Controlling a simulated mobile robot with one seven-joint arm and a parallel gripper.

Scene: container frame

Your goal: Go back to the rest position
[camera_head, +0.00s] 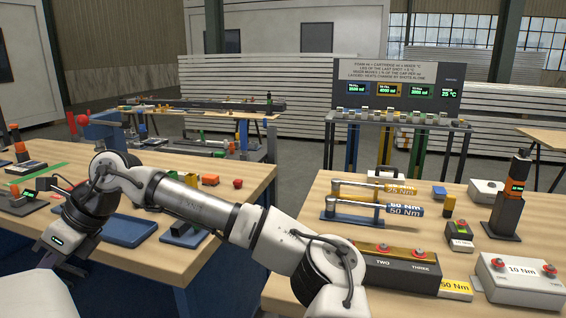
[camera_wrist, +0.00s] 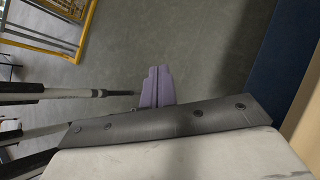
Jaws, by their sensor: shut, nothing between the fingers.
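My arm reaches from the lower right of the head view across the gap between two wooden benches, to its wrist (camera_head: 70,240) at the left bench's front edge. My gripper (camera_wrist: 157,86) shows in the wrist view as two purple-grey fingers side by side, shut and empty, above a grey floor. In the head view the fingers are small and partly hidden at the lower left.
The left bench (camera_head: 232,176) holds a blue tray (camera_head: 128,229) and small coloured blocks. The right bench (camera_head: 291,269) holds torque wrenches (camera_head: 372,199) on a blue stand, and button boxes (camera_head: 522,283). A display panel (camera_head: 404,80) stands behind.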

